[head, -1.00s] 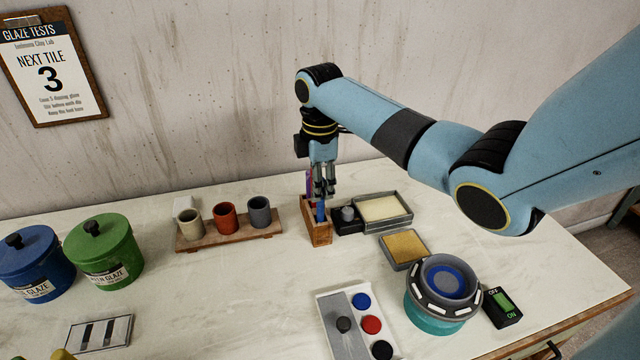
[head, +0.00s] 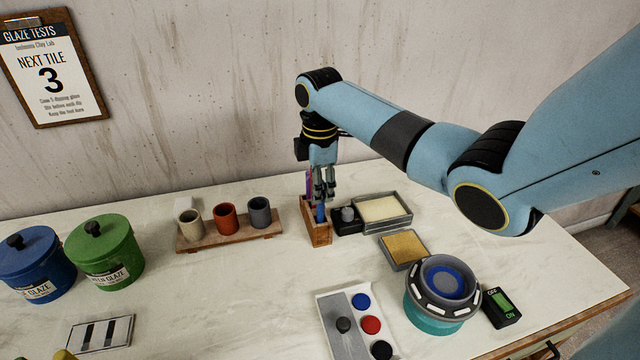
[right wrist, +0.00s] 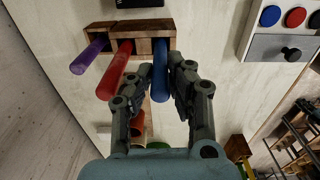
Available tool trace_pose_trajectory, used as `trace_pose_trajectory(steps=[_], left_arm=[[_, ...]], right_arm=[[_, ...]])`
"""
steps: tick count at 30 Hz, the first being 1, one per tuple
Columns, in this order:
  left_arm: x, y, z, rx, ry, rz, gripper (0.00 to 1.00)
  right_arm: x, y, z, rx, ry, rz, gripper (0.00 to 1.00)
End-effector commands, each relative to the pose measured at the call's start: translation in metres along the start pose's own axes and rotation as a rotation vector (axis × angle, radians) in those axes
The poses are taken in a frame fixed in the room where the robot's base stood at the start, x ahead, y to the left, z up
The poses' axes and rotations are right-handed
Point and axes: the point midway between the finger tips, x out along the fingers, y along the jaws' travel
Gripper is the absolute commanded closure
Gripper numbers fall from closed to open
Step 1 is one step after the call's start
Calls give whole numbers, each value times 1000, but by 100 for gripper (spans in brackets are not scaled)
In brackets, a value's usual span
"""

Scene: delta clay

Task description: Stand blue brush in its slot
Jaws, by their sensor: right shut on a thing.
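The blue brush (head: 320,213) stands roughly upright at the near end of the wooden brush block (head: 319,235). It also shows in the right wrist view (right wrist: 160,82), with its far end at the block's end slot. Its lower tip is hidden, so I cannot tell how deep it sits. My right gripper (head: 325,195) is above the block, shut on the blue brush. The purple brush (right wrist: 90,57) and the red brush (right wrist: 115,72) stand in the block beside it. My left gripper is in neither view.
A dark container (head: 347,220) stands close right of the block, by a grey tray (head: 408,222). A wooden rack (head: 190,246) with three cups is to the left. A turntable (head: 437,312) stands at the front right. The bench directly before the block is clear.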

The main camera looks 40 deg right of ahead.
Motion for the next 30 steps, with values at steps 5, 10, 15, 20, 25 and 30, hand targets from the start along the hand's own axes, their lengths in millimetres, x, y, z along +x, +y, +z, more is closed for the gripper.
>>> trace_pose_trajectory(steps=[5, 10, 15, 20, 25, 30], left_arm=[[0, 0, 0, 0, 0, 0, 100], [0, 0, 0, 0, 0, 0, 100], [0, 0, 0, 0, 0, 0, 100], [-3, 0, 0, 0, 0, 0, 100], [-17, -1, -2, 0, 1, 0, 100], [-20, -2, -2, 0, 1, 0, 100]], right_arm=[[0, 0, 0, 0, 0, 0, 80], [0, 0, 0, 0, 0, 0, 58], [0, 0, 0, 0, 0, 0, 57], [-4, 0, 0, 0, 0, 0, 57], [-20, 0, 0, 0, 0, 0, 57], [-32, 1, 0, 0, 1, 2, 57]])
